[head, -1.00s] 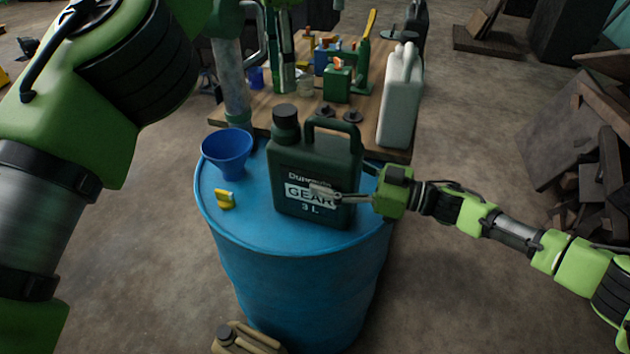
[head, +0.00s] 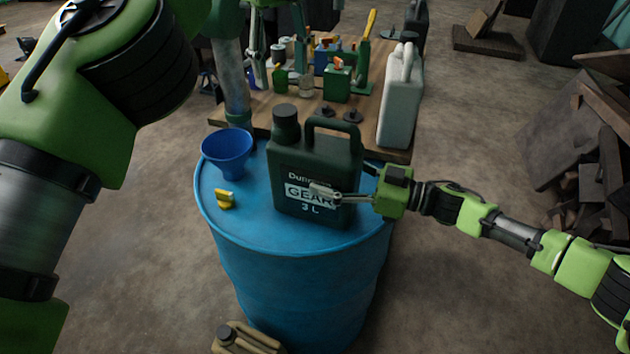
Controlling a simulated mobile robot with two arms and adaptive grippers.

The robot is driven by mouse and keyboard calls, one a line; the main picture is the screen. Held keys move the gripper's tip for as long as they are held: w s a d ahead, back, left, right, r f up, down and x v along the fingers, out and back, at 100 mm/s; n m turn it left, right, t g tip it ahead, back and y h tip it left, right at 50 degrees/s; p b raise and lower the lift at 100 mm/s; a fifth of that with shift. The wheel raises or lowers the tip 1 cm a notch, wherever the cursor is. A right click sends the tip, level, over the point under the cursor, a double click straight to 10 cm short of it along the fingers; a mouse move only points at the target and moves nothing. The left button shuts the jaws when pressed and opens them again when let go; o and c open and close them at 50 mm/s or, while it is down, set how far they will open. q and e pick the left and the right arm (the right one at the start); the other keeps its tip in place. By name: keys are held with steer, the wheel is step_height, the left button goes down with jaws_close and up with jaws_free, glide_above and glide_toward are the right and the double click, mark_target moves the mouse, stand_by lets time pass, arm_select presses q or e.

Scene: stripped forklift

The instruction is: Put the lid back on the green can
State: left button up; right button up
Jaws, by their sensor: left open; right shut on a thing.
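The dark green can (head: 318,170) with its "GEAR 3 L" label stands upright on the blue barrel (head: 300,275). A black lid (head: 285,113) sits on its neck at the top left; I cannot tell whether it is fully seated. My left gripper (head: 281,72) is open, its fingers spread and empty, above and behind the lid in the picture. My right gripper (head: 328,192) comes in from the right and is shut on the can, its fingers across the label side.
A blue funnel (head: 228,150) and a small yellow item (head: 224,199) are on the barrel, left of the can. Behind is a wooden table (head: 262,110) with a white jug (head: 399,100), bottles and small cans. A tan can (head: 246,340) stands on the floor in front.

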mark_target(285, 109)
arm_select(q)
steer(key=shift+n, duration=0.8)
steer(key=shift+f, duration=0.1)
steer(key=shift+f, duration=3.9)
steer(key=shift+c, duration=0.4)
